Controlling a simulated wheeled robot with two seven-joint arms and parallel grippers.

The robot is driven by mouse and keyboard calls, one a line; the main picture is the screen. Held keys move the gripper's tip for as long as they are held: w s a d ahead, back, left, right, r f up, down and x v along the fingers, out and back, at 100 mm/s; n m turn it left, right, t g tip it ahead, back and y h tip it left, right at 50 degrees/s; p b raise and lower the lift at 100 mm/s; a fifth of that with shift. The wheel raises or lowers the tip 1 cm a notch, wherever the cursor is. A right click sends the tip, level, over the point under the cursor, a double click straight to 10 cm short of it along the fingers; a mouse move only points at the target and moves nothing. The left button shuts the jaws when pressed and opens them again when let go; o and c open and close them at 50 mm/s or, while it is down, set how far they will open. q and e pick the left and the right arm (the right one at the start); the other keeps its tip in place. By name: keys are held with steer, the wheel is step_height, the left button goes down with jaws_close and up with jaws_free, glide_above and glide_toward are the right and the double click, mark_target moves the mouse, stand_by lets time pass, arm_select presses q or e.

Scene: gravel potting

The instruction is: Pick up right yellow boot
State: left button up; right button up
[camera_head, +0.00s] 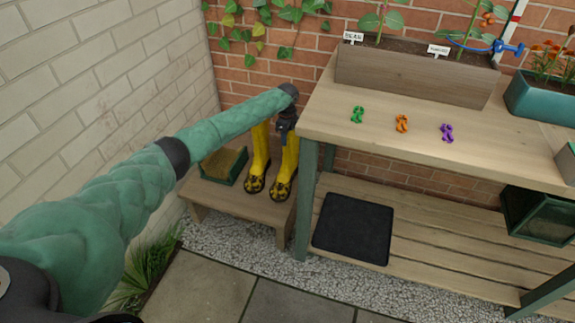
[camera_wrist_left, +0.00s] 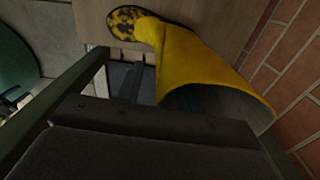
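The right yellow boot (camera_head: 290,158) stands upright on a low wooden bench, its foot patterned dark and yellow. The left yellow boot (camera_head: 261,147) stands close beside it. My left gripper (camera_head: 287,128) is at the top of the right boot's shaft and covers its upper rim. In the left wrist view one yellow boot (camera_wrist_left: 190,58) shows with its open top facing the dark gripper body. A dark part shows within that opening. The fingertips are mostly hidden, so I cannot tell whether they grip the rim. My right gripper is not in view.
The low bench (camera_head: 238,203) also bears a green-sided box (camera_head: 224,180) left of the boots. The potting table's green leg (camera_head: 306,205) stands close on the right. A wooden planter (camera_head: 410,72) and small coloured clips are on the table. A brick wall is behind.

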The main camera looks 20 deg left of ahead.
arm_select(q)
steer(key=shift+f, duration=0.6)
steer(key=shift+c, duration=0.3)
jaws_close()
stand_by(0.7)
